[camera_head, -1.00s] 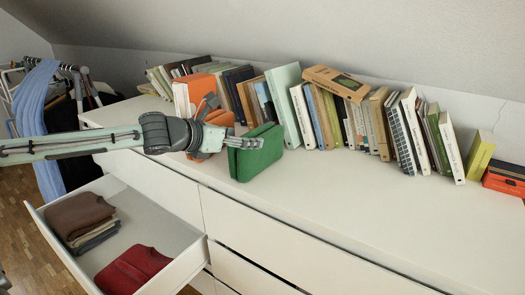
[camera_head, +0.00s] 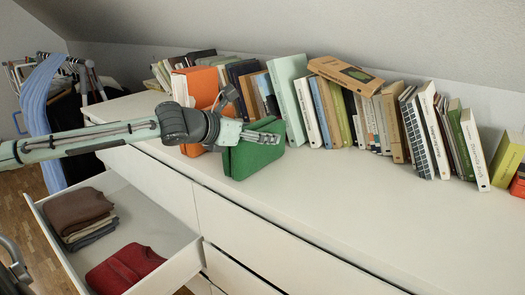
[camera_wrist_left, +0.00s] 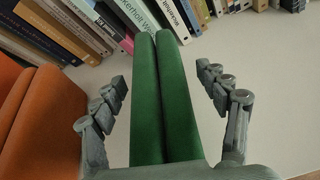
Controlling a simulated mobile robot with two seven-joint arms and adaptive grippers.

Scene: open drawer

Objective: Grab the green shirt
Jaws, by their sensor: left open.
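The green shirt (camera_head: 256,158) is a folded bundle standing upright on top of the white dresser, in front of the books. My left gripper (camera_head: 262,137) reaches over it from the left in the head view. In the left wrist view the green shirt (camera_wrist_left: 163,100) shows as two upright green folds between the spread fingers of my left gripper (camera_wrist_left: 161,80). The fingers are open, one on each side, with a gap visible on both sides of the cloth. My right gripper is not in view.
An orange folded bundle (camera_head: 197,88) stands just left of the shirt. A row of books (camera_head: 330,108) lines the back. The dresser top (camera_head: 350,215) is clear to the right. An open drawer (camera_head: 148,215) holds brown (camera_head: 76,208) and red (camera_head: 125,268) folded clothes.

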